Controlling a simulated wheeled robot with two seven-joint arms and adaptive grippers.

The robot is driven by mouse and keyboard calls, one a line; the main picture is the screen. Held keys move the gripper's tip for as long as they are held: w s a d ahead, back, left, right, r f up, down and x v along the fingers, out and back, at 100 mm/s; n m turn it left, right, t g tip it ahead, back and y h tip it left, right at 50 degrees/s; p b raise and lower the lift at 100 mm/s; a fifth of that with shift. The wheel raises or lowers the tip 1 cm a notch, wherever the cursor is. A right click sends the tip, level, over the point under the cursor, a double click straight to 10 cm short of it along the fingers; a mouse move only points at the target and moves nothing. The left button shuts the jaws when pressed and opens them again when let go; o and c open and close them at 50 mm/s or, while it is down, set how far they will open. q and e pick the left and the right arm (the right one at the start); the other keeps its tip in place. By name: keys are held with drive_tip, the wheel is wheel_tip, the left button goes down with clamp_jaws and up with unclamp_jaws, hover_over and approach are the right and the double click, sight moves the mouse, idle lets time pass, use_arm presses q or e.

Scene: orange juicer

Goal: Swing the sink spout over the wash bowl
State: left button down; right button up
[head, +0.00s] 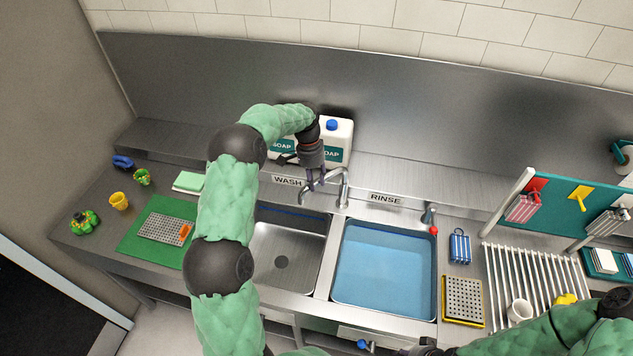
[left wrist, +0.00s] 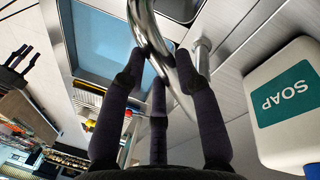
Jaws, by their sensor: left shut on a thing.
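The chrome sink spout (head: 341,176) rises from the deck behind the two bowls. It arches to the left, its end by the back edge of the wash bowl (head: 282,262), which is empty and has a drain. My left gripper (head: 314,182) is shut on the spout's curved pipe. In the left wrist view the pipe (left wrist: 146,28) passes between the dark fingers of my left gripper (left wrist: 160,72). My right arm comes in at the bottom right; a dark part of it (head: 430,347) is at the bottom edge, and its finger state cannot be made out.
The rinse bowl (head: 385,268), full of blue water, lies right of the wash bowl. White soap jugs (head: 336,138) stand close behind my left gripper. A drying rack (head: 530,275) and yellow tray (head: 463,300) are at right. A green mat (head: 143,237) lies at left.

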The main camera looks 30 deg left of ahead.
use_arm(q)
drive_tip(key=shift+a+r, duration=0.1)
drive_tip(key=c, duration=0.9)
unclamp_jaws()
drive_tip(key=shift+c, duration=0.2)
drive_tip(key=shift+o, duration=0.2)
drive_tip(key=shift+w+a, duration=0.1)
wheel_tip(320, 180, up, 12)
drive_tip(key=a, duration=0.2)
drive_tip(key=shift+w+f, duration=0.2)
drive_tip(key=shift+w, duration=0.25)
